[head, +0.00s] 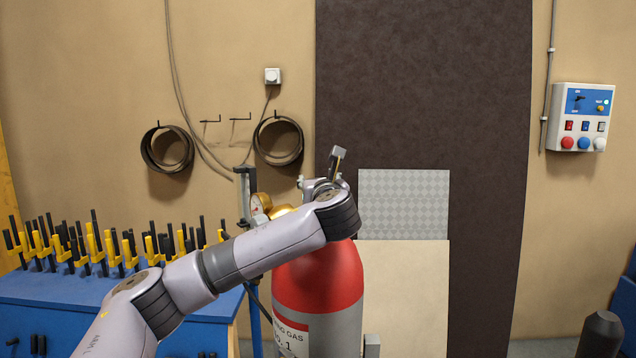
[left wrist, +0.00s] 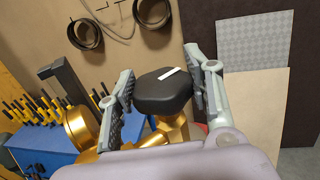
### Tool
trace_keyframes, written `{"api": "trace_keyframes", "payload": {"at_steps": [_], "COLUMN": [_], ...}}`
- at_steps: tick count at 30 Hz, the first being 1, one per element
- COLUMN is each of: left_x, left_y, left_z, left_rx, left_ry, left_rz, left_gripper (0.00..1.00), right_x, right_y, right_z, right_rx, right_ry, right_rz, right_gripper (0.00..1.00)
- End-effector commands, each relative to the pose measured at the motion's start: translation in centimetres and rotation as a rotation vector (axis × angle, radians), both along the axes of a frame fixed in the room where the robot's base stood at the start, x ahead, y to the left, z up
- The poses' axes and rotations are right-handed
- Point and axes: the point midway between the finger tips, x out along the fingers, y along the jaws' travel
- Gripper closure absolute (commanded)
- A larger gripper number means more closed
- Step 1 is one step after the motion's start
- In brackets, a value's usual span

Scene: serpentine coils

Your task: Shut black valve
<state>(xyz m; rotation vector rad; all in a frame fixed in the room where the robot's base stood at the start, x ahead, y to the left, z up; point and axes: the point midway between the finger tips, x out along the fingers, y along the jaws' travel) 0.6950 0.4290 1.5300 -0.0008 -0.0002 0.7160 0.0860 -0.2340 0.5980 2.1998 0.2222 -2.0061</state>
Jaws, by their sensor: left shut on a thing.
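The black valve is a dark knob (left wrist: 163,95) with a white mark on top, seen in the left wrist view on a brass fitting (left wrist: 172,130). My left gripper (left wrist: 163,88) has its two fingers on either side of the knob, shut on it. In the head view my left gripper (head: 322,184) is above the red-topped gas cylinder (head: 320,280). The knob is hidden there behind my gripper and wrist.
A brass gauge (head: 260,204) sits just left of the cylinder top. A blue bench (head: 60,290) with several black and yellow clamps stands at left. Panels (head: 405,290) lean on the wall behind the cylinder. A control box (head: 582,117) hangs at right.

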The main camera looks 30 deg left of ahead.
Motion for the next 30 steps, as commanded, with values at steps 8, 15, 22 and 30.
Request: {"api": "trace_keyframes", "payload": {"at_steps": [8,15,22,30], "left_x": [-0.04,-0.04,-0.03,-0.03], "left_y": [-0.02,0.0,0.01,0.01], "left_z": [0.0,0.0,0.01,0.37], "left_rx": [0.001,0.001,0.0,0.0], "left_ry": [0.001,0.001,0.0,-0.001], "left_rz": [-0.02,-0.019,-0.018,-0.018], "left_gripper": [0.81,0.43,0.32,0.32], "right_x": [0.01,0.02,0.03,0.09], "right_y": [0.03,0.03,0.0,-0.4], "right_z": [0.04,0.04,0.04,0.04], "right_rx": [0.0,0.0,0.0,-0.005], "right_ry": [0.0,0.0,0.0,-0.001], "right_rz": [0.0,0.0,-0.001,0.0], "right_gripper": [0.6,0.6,0.6,0.6]}}
